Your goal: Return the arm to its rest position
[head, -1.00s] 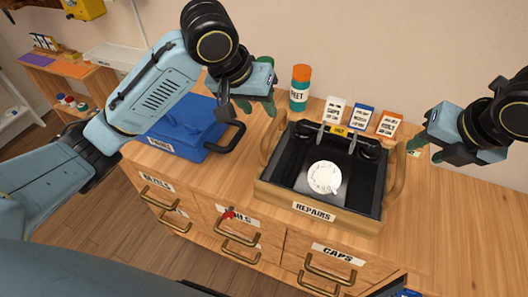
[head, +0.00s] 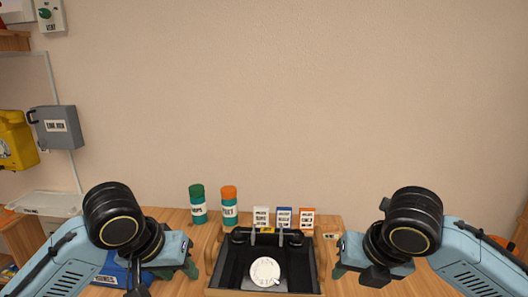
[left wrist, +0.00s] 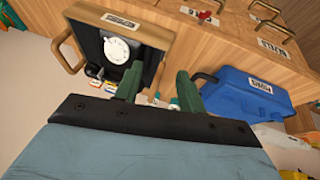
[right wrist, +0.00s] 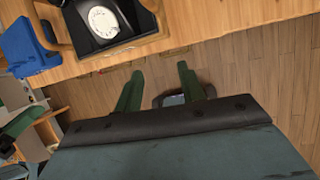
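My left gripper (head: 190,270) is at the lower left of the head view, left of the repairs tray. Its two green fingers (left wrist: 157,88) stand apart and empty in the left wrist view. My right gripper (head: 340,272) is at the lower right of the head view, right of the tray. Its green fingers (right wrist: 158,82) are also apart with nothing between them. The black-lined wooden tray (head: 228,262) holds a white dial (head: 265,271), which also shows in the right wrist view (right wrist: 103,22). Neither gripper touches the tray or the dial.
A green-capped bottle (head: 198,205) and an orange-capped bottle (head: 229,205) stand behind the tray, beside three small labelled cards (head: 284,216). A blue box (left wrist: 245,95) is on the counter at left. A grey box (head: 55,127) and yellow phone (head: 15,140) hang on the wall.

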